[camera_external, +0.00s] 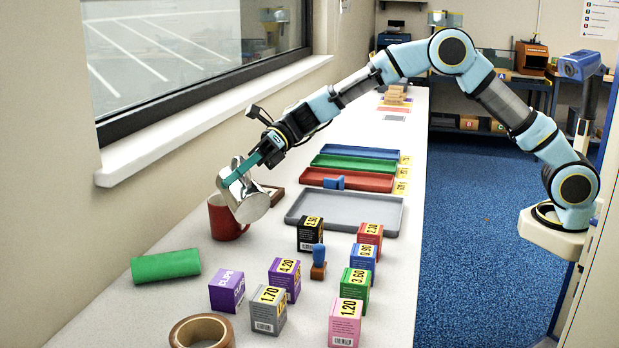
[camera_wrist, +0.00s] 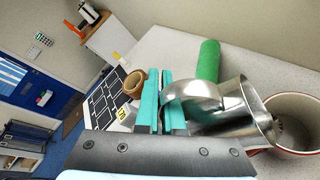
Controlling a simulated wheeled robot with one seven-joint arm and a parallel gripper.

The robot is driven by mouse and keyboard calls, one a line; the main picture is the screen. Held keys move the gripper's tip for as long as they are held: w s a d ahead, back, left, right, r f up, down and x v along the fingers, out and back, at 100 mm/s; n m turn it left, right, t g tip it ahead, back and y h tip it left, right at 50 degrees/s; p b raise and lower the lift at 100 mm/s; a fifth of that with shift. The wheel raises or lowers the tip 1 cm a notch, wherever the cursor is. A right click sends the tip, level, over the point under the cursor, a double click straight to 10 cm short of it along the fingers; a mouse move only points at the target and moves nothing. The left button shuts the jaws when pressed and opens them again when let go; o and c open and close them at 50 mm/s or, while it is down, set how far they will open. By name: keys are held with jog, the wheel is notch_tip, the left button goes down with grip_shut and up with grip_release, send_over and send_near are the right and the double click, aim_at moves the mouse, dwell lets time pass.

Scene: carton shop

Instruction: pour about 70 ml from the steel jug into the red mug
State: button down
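The steel jug (camera_external: 250,204) is held in the air by my gripper (camera_external: 246,172), whose teal fingers are closed at the jug's handle. In the wrist view the fingers (camera_wrist: 163,104) meet the curved handle, and the shiny jug (camera_wrist: 238,110) extends to the right. The jug is strongly tilted, with its mouth low and close to the red mug. The red mug (camera_external: 222,224) stands upright on the counter, partly behind the jug. Its pale rim and inside (camera_wrist: 291,126) show at the right of the wrist view. I cannot make out a stream or the liquid level.
A green cylinder (camera_external: 166,265) and a tape roll (camera_external: 202,332) lie in front of the mug. Several numbered boxes (camera_external: 284,277) and a blue-topped stamp (camera_external: 318,262) stand to the right. A grey tray (camera_external: 346,225) lies behind them. The window wall bounds the left.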

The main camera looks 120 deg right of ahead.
aim_at(241, 201)
jog(key=shift+w+d+r+p, duration=0.1)
jog(key=shift+d+r+p, duration=0.4)
jog(key=shift+p, duration=0.8)
jog(key=shift+n+h, duration=0.7)
jog(key=shift+n, duration=0.2)
jog(key=a+f+b, duration=0.1)
jog(key=b, duration=0.2)
jog(key=f+b, duration=0.2)
jog(key=b, duration=0.1)
jog(key=a+f+b, duration=0.1)
jog(key=b, duration=0.2)
jog(key=shift+s+a+f, duration=0.2)
jog(key=shift+a+f, duration=0.1)
jog(key=shift+a+f+h+b, duration=0.1)
jog(key=shift+h+b, duration=0.2)
jog(key=shift+b, duration=0.1)
jog(key=shift+r+n, duration=0.25)
jog(key=shift+n, duration=0.05)
jog(key=shift+a+f+n+h+b, duration=0.25)
jog(key=shift+n+h+b, duration=0.05)
jog(key=shift+b, duration=0.5)
jog(key=shift+r, duration=0.15)
jog(key=shift+b, duration=0.3)
